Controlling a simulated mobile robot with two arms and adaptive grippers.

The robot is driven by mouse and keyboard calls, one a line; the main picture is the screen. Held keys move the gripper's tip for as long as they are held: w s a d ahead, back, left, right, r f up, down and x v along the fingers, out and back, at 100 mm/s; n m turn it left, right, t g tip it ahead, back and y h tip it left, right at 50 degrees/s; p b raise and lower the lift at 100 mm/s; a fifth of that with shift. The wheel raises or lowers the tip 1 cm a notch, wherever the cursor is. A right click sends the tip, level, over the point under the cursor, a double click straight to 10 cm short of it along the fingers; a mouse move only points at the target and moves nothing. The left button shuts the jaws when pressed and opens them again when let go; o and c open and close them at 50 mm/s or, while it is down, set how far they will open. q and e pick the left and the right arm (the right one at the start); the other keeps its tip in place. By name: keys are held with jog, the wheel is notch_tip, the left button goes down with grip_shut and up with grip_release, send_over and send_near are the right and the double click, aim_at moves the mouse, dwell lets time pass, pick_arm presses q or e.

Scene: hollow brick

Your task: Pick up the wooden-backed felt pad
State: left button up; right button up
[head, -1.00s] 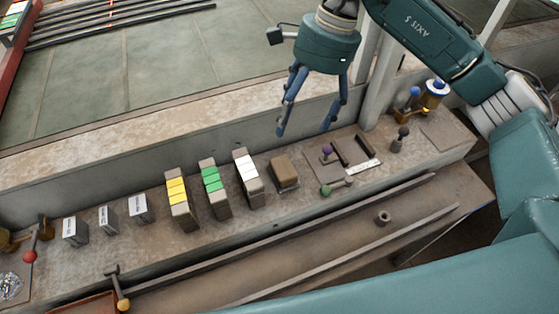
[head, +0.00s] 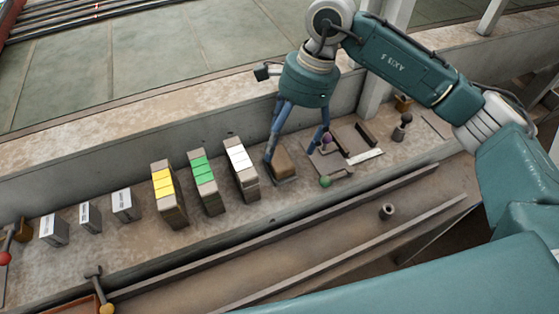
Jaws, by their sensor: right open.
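The wooden-backed felt pad (head: 284,164) is a small brown block with a grey underside, lying on the concrete ledge. My right gripper (head: 290,156) points down at it with its blue fingers spread. One fingertip is at the pad's left side, and the other is to its right, near the edge of a flat plate. No contact with the pad can be made out. My left gripper is out of the picture.
Blocks with white (head: 238,157), green (head: 203,171) and yellow (head: 163,182) labels stand left of the pad. Right of it, a plate (head: 335,165) carries purple- and green-knobbed levers. A rail channel (head: 345,225) runs along the front.

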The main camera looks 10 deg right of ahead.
aim_at(282, 157)
jog(key=x, duration=0.1)
jog(key=p+x, duration=0.1)
jog(key=x, duration=0.1)
jog(key=p+x, duration=0.1)
jog(key=x, duration=0.1)
jog(key=shift+s+d, duration=0.1)
jog(key=shift+s, duration=0.2)
jog(key=shift+f, duration=0.3)
jog(key=c, duration=1.3)
